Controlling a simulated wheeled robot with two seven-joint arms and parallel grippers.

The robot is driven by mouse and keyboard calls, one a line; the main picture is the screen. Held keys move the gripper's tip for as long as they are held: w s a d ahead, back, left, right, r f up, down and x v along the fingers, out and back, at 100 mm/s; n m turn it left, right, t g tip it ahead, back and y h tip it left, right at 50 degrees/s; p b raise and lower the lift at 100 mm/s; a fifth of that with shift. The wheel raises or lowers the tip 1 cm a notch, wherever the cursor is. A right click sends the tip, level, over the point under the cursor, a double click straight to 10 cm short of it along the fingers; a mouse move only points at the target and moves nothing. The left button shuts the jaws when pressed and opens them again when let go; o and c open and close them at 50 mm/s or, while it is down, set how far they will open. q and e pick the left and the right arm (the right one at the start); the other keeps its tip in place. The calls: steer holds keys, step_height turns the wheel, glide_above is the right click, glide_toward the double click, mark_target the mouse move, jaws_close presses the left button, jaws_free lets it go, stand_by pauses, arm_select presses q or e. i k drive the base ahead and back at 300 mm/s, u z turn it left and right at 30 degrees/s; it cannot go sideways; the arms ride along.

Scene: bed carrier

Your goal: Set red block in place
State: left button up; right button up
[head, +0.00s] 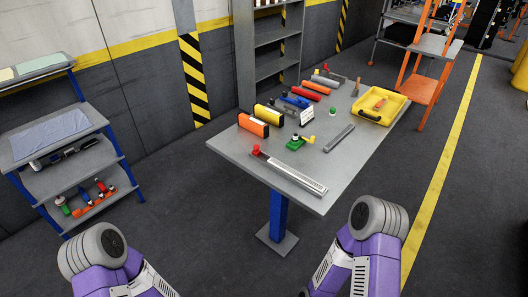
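A grey table (225,148) stands ahead with several tools and coloured pieces on it. An orange-red block (253,125) stands near its left edge, beside a yellow block (268,114). Farther back lie a long red piece (317,87) and an orange-red piece (304,93). I cannot tell which of these is the task's red block. My purple arms come in at the lower left and lower right, but neither gripper shows. Both arms are away from the table's pieces.
A long metal tool with a red knob (290,174) lies along the near edge. A yellow tray (378,105) sits at the right. A blue-legged shelf (85,170) stands left, an orange ladder (424,88) behind right. The floor in front is clear.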

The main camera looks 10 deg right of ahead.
mark_target(256, 152)
steer(key=z, duration=0.25)
steer(key=i, duration=1.2)
steer(key=u, duration=0.85)
